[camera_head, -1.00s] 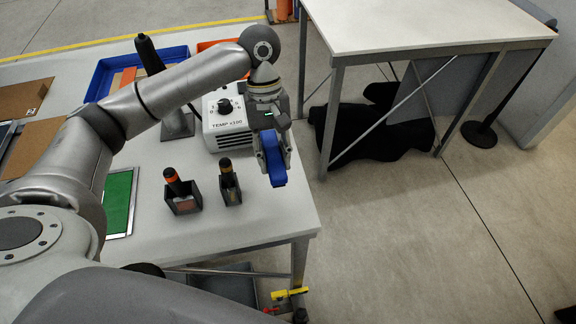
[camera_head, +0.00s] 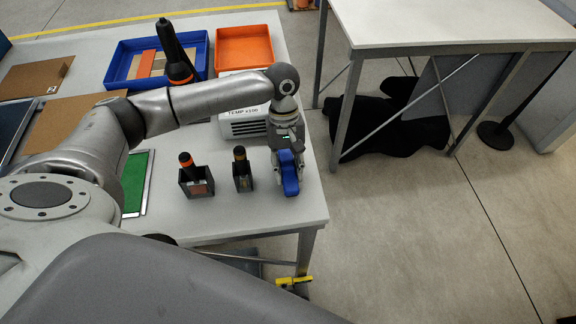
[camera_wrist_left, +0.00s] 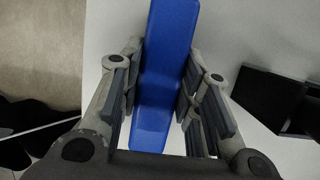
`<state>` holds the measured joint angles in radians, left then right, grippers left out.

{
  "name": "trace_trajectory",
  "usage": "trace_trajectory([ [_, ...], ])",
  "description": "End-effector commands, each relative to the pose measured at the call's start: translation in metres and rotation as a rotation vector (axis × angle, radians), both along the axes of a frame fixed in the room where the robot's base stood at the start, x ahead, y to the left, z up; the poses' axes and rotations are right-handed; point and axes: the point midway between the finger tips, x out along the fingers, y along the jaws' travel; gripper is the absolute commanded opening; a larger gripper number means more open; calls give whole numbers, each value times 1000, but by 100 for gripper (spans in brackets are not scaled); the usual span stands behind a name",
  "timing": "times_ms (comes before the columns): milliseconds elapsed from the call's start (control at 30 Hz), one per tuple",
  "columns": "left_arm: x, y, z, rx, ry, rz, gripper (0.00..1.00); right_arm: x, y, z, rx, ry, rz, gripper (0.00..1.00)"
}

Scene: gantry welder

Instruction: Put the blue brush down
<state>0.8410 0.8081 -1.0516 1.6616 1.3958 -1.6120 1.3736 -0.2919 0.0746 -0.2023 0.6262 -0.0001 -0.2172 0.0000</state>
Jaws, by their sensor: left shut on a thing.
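The blue brush (camera_head: 289,174) is in my left gripper (camera_head: 287,165), over the right front part of the white table. In the left wrist view the brush (camera_wrist_left: 165,70) runs lengthwise between the two fingers of the gripper (camera_wrist_left: 160,95), which are shut on its sides. The white table top shows close behind it. I cannot tell whether the brush touches the table. My right gripper is in no view.
Two small black holders, one with an orange-banded tool (camera_head: 195,178) and one with a yellow-banded tool (camera_head: 242,170), stand left of the brush. A temperature box (camera_head: 243,119), a blue tray (camera_head: 117,72) and an orange tray (camera_head: 244,47) are further back. The table's right edge (camera_head: 318,185) is near.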

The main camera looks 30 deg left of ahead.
Motion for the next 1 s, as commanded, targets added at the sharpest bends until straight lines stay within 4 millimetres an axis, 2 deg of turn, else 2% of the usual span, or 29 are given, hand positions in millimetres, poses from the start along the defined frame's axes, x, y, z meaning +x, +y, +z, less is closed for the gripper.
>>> trace_trajectory([
  [233,0,0,-1,0,0,1,3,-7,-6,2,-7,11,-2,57],
  [267,0,0,-2,0,0,1,34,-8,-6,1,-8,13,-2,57],
  [400,0,0,-2,1,-1,1,52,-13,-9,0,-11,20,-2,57],
  [767,1,0,0,0,-1,0,53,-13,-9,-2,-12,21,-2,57],
  [867,4,2,9,-1,-3,2,53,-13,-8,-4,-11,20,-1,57],
  [1000,10,7,33,-1,-6,3,53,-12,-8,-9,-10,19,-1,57],
])
